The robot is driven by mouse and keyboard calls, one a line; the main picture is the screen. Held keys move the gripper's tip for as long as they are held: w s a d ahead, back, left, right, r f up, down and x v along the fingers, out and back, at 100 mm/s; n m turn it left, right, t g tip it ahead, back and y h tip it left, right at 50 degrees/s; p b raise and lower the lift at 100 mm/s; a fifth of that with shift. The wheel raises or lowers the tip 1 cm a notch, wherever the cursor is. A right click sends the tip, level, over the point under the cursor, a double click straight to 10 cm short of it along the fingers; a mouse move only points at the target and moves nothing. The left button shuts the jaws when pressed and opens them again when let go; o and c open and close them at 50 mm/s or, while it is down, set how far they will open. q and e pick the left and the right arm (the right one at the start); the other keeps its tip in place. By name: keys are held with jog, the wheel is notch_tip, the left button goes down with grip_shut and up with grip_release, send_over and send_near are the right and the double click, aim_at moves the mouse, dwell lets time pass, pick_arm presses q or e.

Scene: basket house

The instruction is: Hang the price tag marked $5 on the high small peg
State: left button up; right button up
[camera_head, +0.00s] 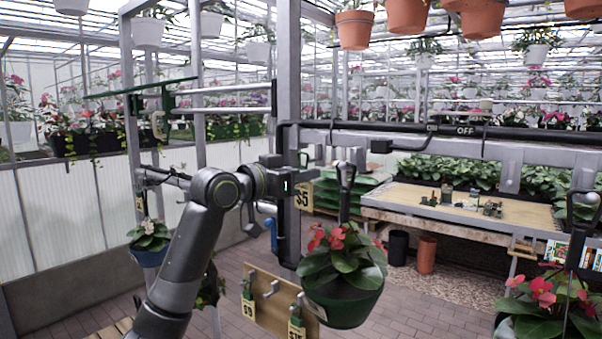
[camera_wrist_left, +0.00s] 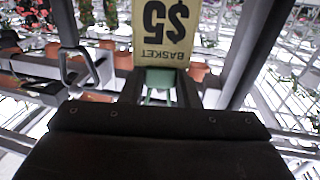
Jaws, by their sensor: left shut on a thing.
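My left gripper (camera_head: 302,163) reaches in from the left beside a grey upright post. It is shut on the green clip (camera_wrist_left: 160,78) of the yellow price tag marked $5 (camera_head: 304,196). The tag hangs below the fingers in the head view; in the wrist view it shows upside down (camera_wrist_left: 166,32), reading "$5 BASKET". Below, a wooden board (camera_head: 262,312) carries small metal pegs, one of them bare (camera_head: 272,289). Other price tags hang on it at left (camera_head: 248,306) and right (camera_head: 296,329). Which peg is the high small one I cannot tell. My right gripper is out of view.
A hanging basket with red flowers (camera_head: 343,302) partly covers the board's right side. The grey post (camera_head: 288,80) stands right by the gripper. A black rail (camera_head: 400,128) marked OFF runs to the right. A workbench (camera_head: 450,207) stands behind.

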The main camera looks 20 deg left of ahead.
pick_arm(q)
jog(key=shift+w, duration=0.1)
jog(key=shift+w+d+r+p, duration=0.1)
jog(key=shift+w+d+p, duration=0.05)
jog(key=shift+w+p, duration=0.2)
jog(key=shift+x, duration=0.8)
jog(key=shift+w+p, duration=0.15)
jog(key=shift+p, duration=0.25)
jog(key=shift+w, duration=0.25)
jog(key=shift+w+p, duration=0.1)
jog(key=shift+p, duration=0.25)
jog(key=shift+f, duration=0.3)
